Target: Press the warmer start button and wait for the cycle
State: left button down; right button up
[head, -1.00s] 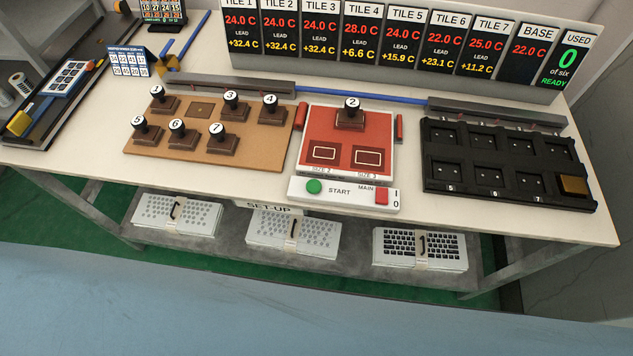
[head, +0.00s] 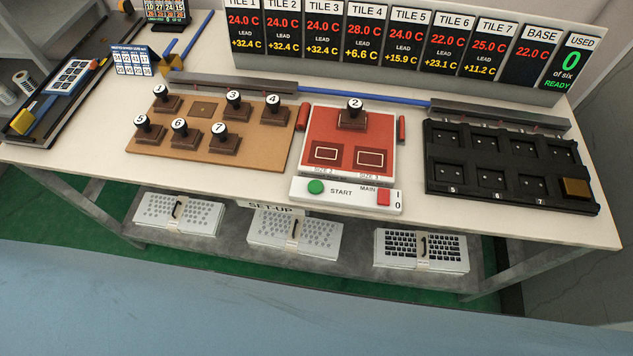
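The warmer (head: 312,143) is a red plate in a white frame in the middle of the table. Its front panel carries a round green START button (head: 316,187) and a red MAIN switch (head: 383,197) marked 1 and 0. The stamp numbered 2 (head: 352,118) stands on the warmer's rear part; two outlined patches in front of it are empty. The display board (head: 400,80) behind reads tile temperatures, with TILE 2 at 24.0 C, and a green READY under USED 0 of six. Neither gripper is in view.
A brown board (head: 170,147) with several numbered stamps stands left of the warmer. A black tray (head: 440,185) with several sockets and a brass block lies right. Keyboards (head: 294,232) sit on the lower shelf. The table's front edge is clear.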

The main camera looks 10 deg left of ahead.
aim_at(315, 187)
jog(key=u, duration=2.55)
jog(key=k, duration=0.95)
jog(key=z, duration=1.35)
jog(key=i, duration=0.5)
